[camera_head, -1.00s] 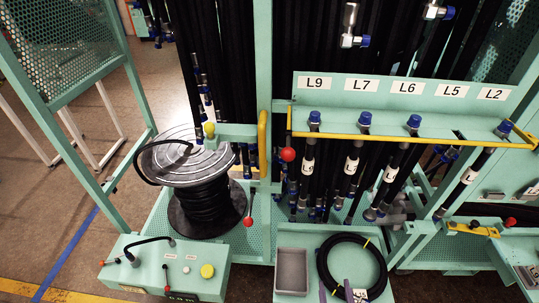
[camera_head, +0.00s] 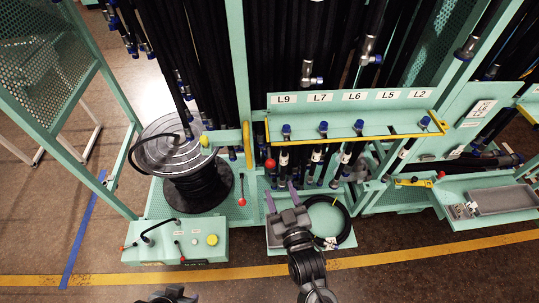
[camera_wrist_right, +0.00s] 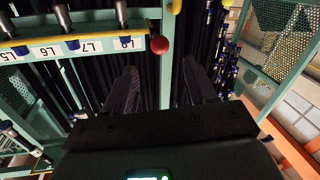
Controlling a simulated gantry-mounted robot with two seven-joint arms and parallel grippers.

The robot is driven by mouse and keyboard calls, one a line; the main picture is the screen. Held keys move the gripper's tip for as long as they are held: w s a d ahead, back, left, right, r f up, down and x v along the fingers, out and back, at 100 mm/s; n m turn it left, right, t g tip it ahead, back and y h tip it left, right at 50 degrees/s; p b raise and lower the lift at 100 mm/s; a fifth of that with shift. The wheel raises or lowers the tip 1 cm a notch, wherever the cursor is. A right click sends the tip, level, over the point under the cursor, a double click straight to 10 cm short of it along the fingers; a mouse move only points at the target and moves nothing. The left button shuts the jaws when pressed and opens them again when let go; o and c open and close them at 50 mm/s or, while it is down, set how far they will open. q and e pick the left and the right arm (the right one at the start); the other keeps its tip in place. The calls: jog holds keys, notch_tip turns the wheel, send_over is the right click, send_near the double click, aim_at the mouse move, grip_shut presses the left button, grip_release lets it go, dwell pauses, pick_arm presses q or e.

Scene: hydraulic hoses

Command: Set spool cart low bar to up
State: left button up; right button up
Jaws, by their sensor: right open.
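The spool cart holds a black hose spool (camera_head: 197,180) under a grey round plate. I cannot tell for sure which part is its low bar. Near the spool are a yellow upright bar (camera_head: 247,145), a red-tipped lever (camera_head: 241,190) and a red ball knob (camera_head: 270,164). My right gripper (camera_head: 281,191) is open and empty, in front of the hose rack. In the right wrist view the red ball (camera_wrist_right: 160,45) shows just beyond the open fingers (camera_wrist_right: 160,70). My left gripper (camera_head: 168,295) only partly shows at the bottom edge.
A long yellow bar (camera_head: 350,137) runs below the labels, with hanging hoses under it. A coiled black hose (camera_head: 345,228) lies on a tray behind my right arm. A green control box (camera_head: 205,240) stands at front left. The floor in front is clear.

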aim_at(272, 168)
jog(key=p+x, duration=0.1)
jog(key=x, duration=0.8)
jog(key=shift+w+r, duration=0.1)
jog(key=shift+w+a+p, duration=0.25)
jog(key=shift+w+p, duration=0.05)
jog(key=shift+w, duration=0.35)
grip_shut()
